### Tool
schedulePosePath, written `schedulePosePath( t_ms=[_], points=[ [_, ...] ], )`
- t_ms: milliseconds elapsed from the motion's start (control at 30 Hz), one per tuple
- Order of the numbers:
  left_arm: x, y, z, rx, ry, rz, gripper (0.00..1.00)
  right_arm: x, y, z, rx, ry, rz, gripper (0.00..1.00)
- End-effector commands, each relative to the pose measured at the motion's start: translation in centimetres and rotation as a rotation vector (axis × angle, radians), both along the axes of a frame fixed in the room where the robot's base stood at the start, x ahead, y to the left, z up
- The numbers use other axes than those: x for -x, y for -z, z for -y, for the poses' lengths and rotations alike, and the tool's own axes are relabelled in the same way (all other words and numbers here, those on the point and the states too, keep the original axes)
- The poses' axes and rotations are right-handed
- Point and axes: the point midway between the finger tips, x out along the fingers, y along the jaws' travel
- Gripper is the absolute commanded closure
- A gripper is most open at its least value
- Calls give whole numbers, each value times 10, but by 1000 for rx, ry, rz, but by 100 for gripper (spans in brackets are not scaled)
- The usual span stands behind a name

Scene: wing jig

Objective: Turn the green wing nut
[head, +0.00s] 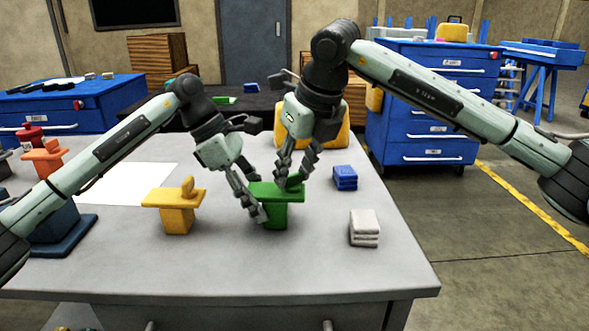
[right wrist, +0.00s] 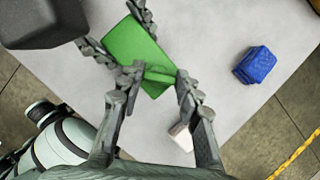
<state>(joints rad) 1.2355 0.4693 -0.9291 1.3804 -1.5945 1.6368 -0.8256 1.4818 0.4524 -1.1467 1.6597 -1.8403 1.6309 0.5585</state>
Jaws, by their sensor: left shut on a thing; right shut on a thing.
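The green stand (head: 273,216) has a flat green top plate (right wrist: 137,45) and stands upright near the front middle of the grey table. The green wing nut (right wrist: 160,76) is on its top. My right gripper (right wrist: 157,78) comes from above, shut on the wing nut, one finger on each side. In the head view its fingers (head: 290,180) largely hide the nut. My left gripper (head: 262,212) is shut on the green stand just below the top plate. Its far finger is hidden in the head view.
A yellow stand (head: 177,218) with its own wing nut is left of the green one. A blue block (head: 345,178) and stacked white pads (head: 364,228) lie to the right. A red-orange stand (head: 44,158) is far left. The table's front is clear.

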Motion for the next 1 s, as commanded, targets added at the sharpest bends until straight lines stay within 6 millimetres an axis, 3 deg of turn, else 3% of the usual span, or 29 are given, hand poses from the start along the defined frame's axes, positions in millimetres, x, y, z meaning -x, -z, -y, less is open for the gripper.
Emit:
schedulePosePath(
  t_ms=[100,467,1000],
  points=[
    [0,-1,0,1,0,1,99,0,0,0,1,0,0,95],
    [0,-1,0,1,0,1,99,0,0,0,3,88,0,95],
    [0,-1,0,0,0,1,99,1,0,-3,4,483,1,95]
  ],
)
